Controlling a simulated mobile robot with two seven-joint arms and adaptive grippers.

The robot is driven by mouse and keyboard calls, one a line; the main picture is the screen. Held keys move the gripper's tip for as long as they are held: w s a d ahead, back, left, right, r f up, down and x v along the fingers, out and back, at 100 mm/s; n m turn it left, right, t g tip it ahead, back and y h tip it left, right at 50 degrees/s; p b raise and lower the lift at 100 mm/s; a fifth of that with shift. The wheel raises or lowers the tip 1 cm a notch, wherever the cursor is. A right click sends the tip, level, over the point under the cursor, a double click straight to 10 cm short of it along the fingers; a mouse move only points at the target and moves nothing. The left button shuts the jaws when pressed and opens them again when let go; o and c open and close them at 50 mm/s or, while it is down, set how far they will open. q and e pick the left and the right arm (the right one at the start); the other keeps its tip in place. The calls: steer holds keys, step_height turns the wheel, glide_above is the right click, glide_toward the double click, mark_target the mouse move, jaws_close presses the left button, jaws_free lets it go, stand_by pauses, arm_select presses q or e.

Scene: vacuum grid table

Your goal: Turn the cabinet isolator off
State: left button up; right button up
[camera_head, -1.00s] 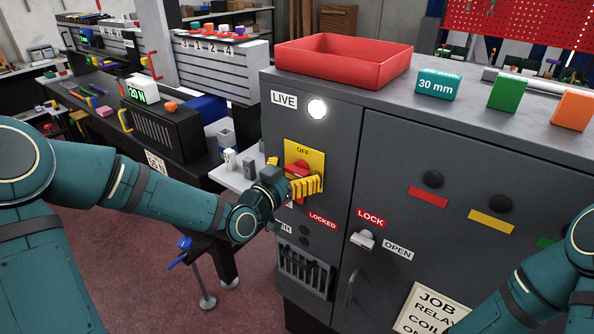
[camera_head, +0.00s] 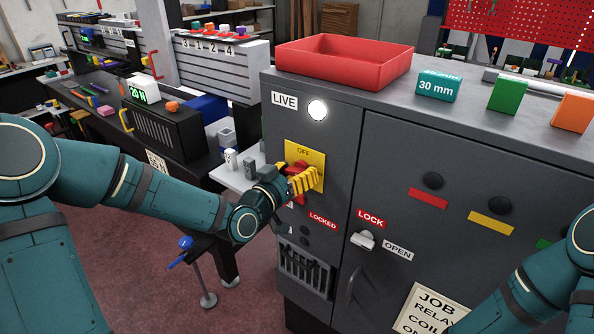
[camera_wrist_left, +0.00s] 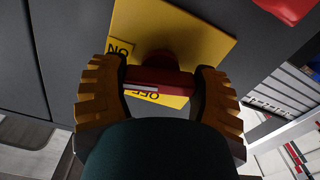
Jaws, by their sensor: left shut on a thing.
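The cabinet isolator is a red rotary handle on a yellow plate (camera_head: 315,156) on the grey cabinet front. OFF is marked at the plate's top in the head view. My left gripper (camera_head: 303,181) is shut on the red handle (camera_head: 297,169), its yellow fingers partly covering it. In the left wrist view, the red handle (camera_wrist_left: 160,79) lies across between both fingers, with a pale line along it. The ON and OFF labels show beside it. The LIVE lamp (camera_head: 317,110) above glows white. My right gripper is out of view.
Below the isolator are a LOCK/OPEN latch (camera_head: 363,240) and a door handle (camera_head: 352,286). A workbench stands left.

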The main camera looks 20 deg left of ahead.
arm_select(q)
steer(key=n+p, duration=0.1)
steer(key=n, duration=0.2)
steer(key=shift+n, duration=0.4)
steer(key=n+p, duration=0.1)
steer(key=n, duration=0.2)
steer(key=shift+n, duration=0.3)
steer(key=n+p, duration=0.2)
steer(key=n, duration=0.3)
steer(key=shift+n+p, duration=0.75)
steer(key=shift+n, duration=0.45)
steer(key=shift+f, duration=0.1)
steer(key=o, duration=1.2)
